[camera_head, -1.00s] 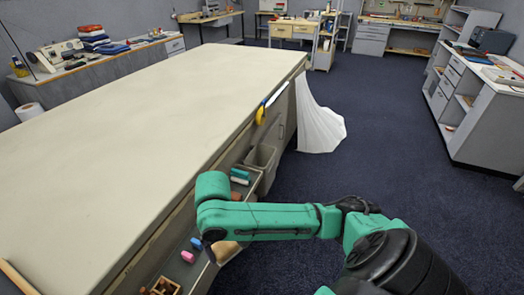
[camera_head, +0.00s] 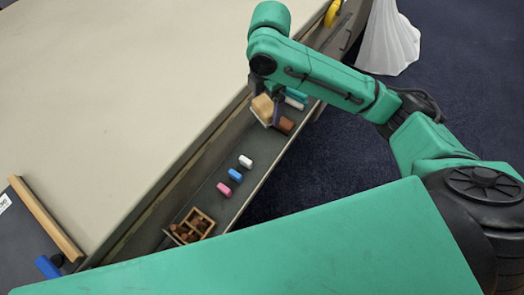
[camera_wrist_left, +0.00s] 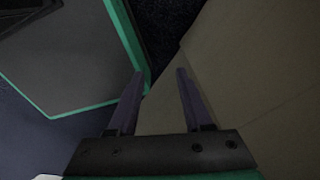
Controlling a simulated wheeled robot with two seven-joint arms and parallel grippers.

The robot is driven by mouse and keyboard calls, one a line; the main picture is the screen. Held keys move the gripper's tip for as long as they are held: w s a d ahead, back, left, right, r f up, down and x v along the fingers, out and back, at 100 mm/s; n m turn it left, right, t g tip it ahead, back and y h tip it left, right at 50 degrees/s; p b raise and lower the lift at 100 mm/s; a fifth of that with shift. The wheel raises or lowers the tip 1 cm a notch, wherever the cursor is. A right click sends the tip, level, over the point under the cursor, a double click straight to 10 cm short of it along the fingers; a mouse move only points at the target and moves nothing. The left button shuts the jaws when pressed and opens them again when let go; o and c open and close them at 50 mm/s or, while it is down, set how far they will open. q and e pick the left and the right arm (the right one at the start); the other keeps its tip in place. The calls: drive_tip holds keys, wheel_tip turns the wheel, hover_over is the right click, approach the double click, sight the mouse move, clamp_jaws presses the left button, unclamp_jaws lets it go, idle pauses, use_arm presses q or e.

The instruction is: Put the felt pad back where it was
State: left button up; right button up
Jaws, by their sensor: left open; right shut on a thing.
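A tan block with a pale lower edge (camera_head: 262,108), which looks like the felt pad, is at my right gripper (camera_head: 275,118) in the head view. The gripper's dark fingers are shut on it, at the long tray along the table's side. The arm hides part of the contact, and I cannot tell whether the pad touches the tray. My left gripper (camera_wrist_left: 160,82) shows in the left wrist view, open with nothing between its fingers. It is not visible in the head view.
The tray (camera_head: 218,205) holds white (camera_head: 245,161), blue (camera_head: 235,175) and pink (camera_head: 224,189) pieces, and a divided wooden box (camera_head: 191,226). A brown block (camera_head: 285,125) is close beside the right gripper.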

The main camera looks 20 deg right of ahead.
sight(261, 98)
drive_tip(key=shift+w+a+f+n+b, duration=0.15)
drive_tip(key=shift+w+f+n, duration=0.15)
drive_tip(key=shift+n, duration=0.3)
drive_tip(key=shift+w+a+f+n+b, duration=0.2)
drive_tip(key=shift+w+n, duration=0.15)
drive_tip(key=shift+n, duration=0.25)
drive_tip(key=shift+w+a+f+n, duration=0.1)
drive_tip(key=shift+w+f+n, duration=0.4)
drive_tip(key=shift+n, duration=0.4)
drive_tip(key=f, duration=1.2)
drive_tip(key=f+b, duration=0.1)
drive_tip(key=f, duration=0.5)
drive_tip(key=shift+s+f, duration=0.25)
drive_tip(key=shift+s, duration=0.05)
use_arm(q)
drive_tip(key=w+f, duration=0.2)
drive_tip(key=w, duration=0.1)
drive_tip(key=shift+w+d+f, duration=0.1)
drive_tip(key=shift+w+f, duration=0.1)
drive_tip(key=shift+f, duration=0.15)
use_arm(e)
drive_tip(key=shift+f, duration=0.1)
drive_tip(key=shift+f, duration=0.15)
drive_tip(key=o, duration=0.9)
use_arm(q)
drive_tip(key=shift+r+p, duration=0.4)
use_arm(e)
drive_tip(key=shift+o, duration=0.2)
wheel_tip(261, 98, up, 12)
drive_tip(key=shift+r, duration=0.2)
